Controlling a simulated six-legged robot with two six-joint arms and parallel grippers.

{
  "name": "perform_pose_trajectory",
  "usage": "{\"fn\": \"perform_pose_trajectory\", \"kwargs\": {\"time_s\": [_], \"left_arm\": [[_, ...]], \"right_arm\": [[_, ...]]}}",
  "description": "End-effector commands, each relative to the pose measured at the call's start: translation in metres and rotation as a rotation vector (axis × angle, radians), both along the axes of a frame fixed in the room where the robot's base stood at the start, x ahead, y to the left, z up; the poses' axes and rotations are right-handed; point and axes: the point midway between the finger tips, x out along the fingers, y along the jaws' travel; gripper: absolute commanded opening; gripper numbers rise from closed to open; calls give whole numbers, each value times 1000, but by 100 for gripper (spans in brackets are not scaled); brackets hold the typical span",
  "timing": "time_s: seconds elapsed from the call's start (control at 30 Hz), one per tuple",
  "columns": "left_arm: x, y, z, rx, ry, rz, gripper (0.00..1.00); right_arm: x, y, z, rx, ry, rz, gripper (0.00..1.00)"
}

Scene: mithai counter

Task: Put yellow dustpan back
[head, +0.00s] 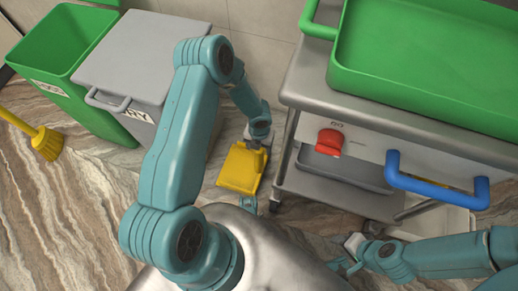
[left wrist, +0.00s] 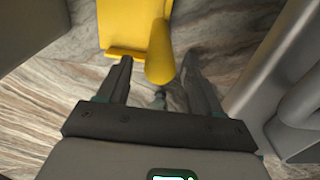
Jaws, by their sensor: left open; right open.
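The yellow dustpan (head: 241,169) is on or just above the marbled floor, between the grey bin and the trolley; I cannot tell whether it touches the floor. My left gripper (head: 258,143) is at its far right edge, pointing down. In the left wrist view the dustpan's pan (left wrist: 122,28) is at the top and its thick handle (left wrist: 159,58) lies between the two open fingers of my left gripper (left wrist: 157,66), with gaps showing. My right gripper (head: 352,255) is open and empty, low near the trolley's front.
A grey lidded bin (head: 145,55) and a green bin (head: 62,45) stand at the left, with a yellow broom (head: 47,142) on the floor. The metal trolley (head: 385,122) at the right carries a green tray (head: 430,60). It has red (head: 329,142) and blue (head: 435,187) handles.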

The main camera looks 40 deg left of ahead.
Motion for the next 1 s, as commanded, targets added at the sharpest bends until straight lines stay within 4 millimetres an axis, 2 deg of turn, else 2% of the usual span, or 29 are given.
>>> {"fn": "perform_pose_trajectory", "kwargs": {"time_s": [0.03, 0.1, 0.3, 1.0], "left_arm": [[1, 0, 19, 1, -2, -1, 65], [1, 0, 32, 1, -2, -1, 65], [1, 0, 55, -1, -1, -1, 65], [1, 0, 57, -1, 0, -1, 65]], "right_arm": [[-1, 1, 11, 1, 2, 5, 43], [-3, 3, 17, 2, 4, 11, 43], [-5, 5, 26, 4, 8, 20, 43], [-5, 5, 25, 4, 9, 20, 43]]}}
